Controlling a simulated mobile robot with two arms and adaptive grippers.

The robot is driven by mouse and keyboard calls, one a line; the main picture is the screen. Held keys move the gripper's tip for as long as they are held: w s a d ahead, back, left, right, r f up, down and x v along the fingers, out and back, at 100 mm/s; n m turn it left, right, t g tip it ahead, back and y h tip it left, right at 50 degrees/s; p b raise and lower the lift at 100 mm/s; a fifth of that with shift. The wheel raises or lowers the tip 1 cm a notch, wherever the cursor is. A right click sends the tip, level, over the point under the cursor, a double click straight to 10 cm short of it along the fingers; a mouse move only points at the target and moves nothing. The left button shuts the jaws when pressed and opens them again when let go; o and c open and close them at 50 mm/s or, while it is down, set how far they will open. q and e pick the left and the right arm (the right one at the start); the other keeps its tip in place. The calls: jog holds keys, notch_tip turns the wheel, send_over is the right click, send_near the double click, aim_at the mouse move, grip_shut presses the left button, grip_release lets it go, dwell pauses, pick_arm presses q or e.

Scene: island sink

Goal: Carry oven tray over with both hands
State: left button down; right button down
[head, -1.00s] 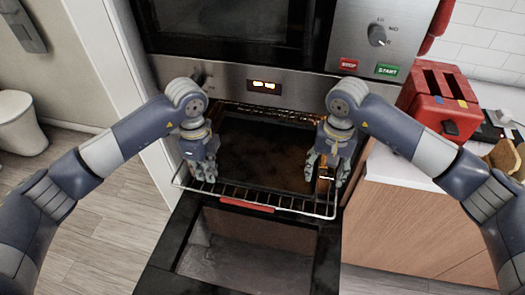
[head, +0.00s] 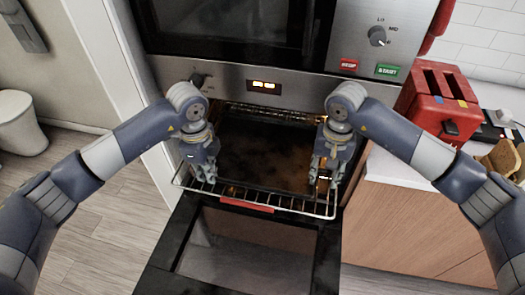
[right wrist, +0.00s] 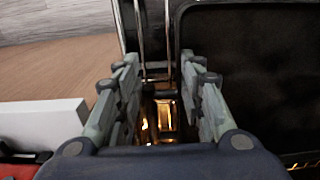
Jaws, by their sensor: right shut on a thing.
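The oven tray (head: 265,160) is a dark, browned pan in a wire frame with a red front strip (head: 245,204). It extends out of the open oven. My left gripper (head: 207,178) is at its left side rail, fingers pointing down; their closure is unclear at this size. My right gripper (head: 327,178) is at its right side. In the right wrist view my right gripper (right wrist: 160,70) has its fingers on both sides of the wire side rails (right wrist: 155,40), with the dark pan (right wrist: 250,70) to the right. The exact contact is hidden.
The oven door (head: 240,250) hangs open below the tray. A counter with a red toaster (head: 438,100) stands to the right, above a wooden cabinet (head: 420,220). A white cabinet side stands left of the oven. Open floor (head: 85,230) lies at the left.

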pick_arm(q)
jog(key=shift+d+r, duration=0.1)
jog(key=shift+r, duration=0.1)
pick_arm(e)
jog(key=shift+a+r, duration=0.15)
jog(key=shift+r, duration=0.05)
